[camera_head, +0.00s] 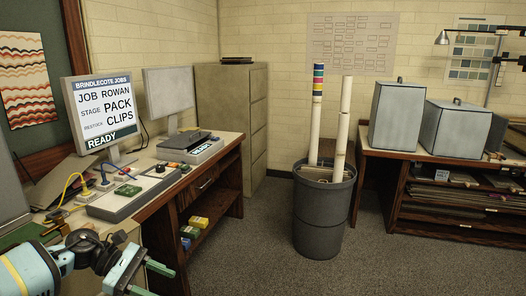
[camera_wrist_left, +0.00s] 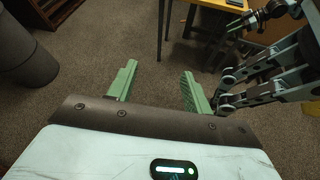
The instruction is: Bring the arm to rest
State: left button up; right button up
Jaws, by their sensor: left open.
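My left gripper (camera_head: 154,281) is at the lower left of the head view, in front of the desk's near end. Its green fingers stand apart with nothing between them. Jointed teal and dark arm links (camera_wrist_left: 275,85) of mine show at the right of that view.
A desk (camera_head: 222,140) with monitors (camera_head: 103,112) and control boxes runs along the left. A dark bin (camera_head: 323,218) with tall tubes stands mid-floor. A wooden rack (camera_head: 385,170) carrying grey boxes is at right. The carpet (camera_head: 260,265) in front is clear.

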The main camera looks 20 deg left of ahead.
pick_arm(q)
jog(key=s+d+f+n+t+y, duration=0.3)
jog(key=d+f+n+t, duration=0.9)
jog(key=n, duration=1.4)
jog(key=s+d+f+n+g+y, duration=0.3)
jog(key=s+f+n, duration=0.5)
jog(key=n, duration=0.4)
jog(key=s+d+f+n+g+y, duration=0.4)
jog(key=s+f+n, duration=0.4)
jog(key=s+n, duration=0.3)
jog(key=shift+s+d+f+n, duration=0.2)
jog(key=shift+d+n, duration=0.6)
